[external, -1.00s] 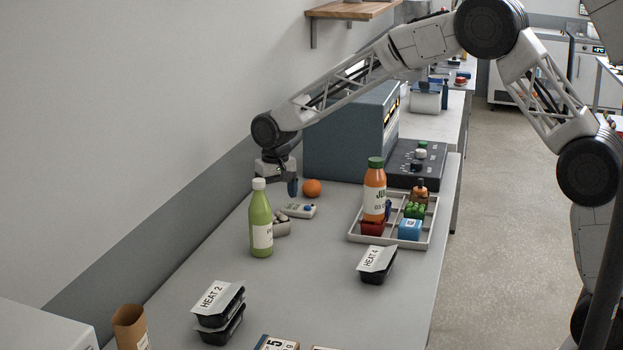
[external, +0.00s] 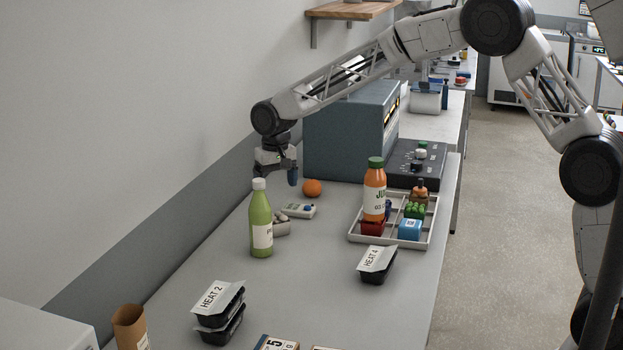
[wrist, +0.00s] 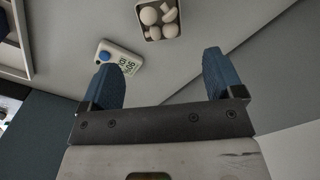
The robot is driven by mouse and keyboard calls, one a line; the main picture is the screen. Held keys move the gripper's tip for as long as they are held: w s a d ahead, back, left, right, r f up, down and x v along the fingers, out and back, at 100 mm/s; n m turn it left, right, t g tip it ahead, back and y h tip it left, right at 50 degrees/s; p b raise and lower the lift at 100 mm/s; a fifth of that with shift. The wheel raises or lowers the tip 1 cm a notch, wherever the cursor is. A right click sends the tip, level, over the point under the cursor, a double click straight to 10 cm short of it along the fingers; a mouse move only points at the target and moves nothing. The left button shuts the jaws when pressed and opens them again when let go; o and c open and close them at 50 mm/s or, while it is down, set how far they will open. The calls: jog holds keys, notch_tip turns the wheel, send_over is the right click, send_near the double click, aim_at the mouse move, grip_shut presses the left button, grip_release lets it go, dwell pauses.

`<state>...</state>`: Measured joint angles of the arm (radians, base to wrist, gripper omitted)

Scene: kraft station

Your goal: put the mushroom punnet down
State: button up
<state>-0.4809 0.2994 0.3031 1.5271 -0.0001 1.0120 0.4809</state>
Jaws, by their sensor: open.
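The mushroom punnet (external: 281,227) rests on the grey table, partly hidden behind the green bottle in the external view. In the wrist view the punnet (wrist: 158,20) is a small tray of several pale mushrooms, upright near the top edge. My gripper (external: 277,178) is above the table, beyond the green bottle and left of the orange fruit. In the wrist view its two blue fingers (wrist: 163,75) are spread wide with nothing between them, and the punnet lies apart from them.
A green bottle (external: 260,222) stands beside the punnet. A small white device with a blue button (external: 300,211) and an orange fruit (external: 312,188) lie nearby. A divided tray (external: 357,239) holds a juice bottle (external: 374,192). Black HEAT containers (external: 219,318) stand in front. The table's middle is clear.

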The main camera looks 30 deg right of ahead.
jog(key=s+d+r, duration=0.5)
jog(key=s+d, duration=0.1)
jog(key=d, duration=0.2)
jog(key=s+d+r+t, duration=0.1)
jog(key=s+d+r, duration=0.4)
jog(key=d, duration=0.4)
jog(key=s+d+r, duration=0.4)
jog(key=s+d, duration=0.3)
jog(key=d, duration=0.1)
jog(key=s+d+f, duration=0.1)
jog(key=s+d, duration=0.4)
jog(key=s, duration=0.5)
jog(key=s+d+f+t, duration=0.1)
jog(key=s+d, duration=0.5)
jog(key=s, duration=0.4)
jog(key=s+d+f, duration=0.1)
jog(key=s+d, duration=0.4)
jog(key=s, duration=0.6)
jog(key=shift+d+t, duration=0.2)
jog(key=shift+t, duration=0.1)
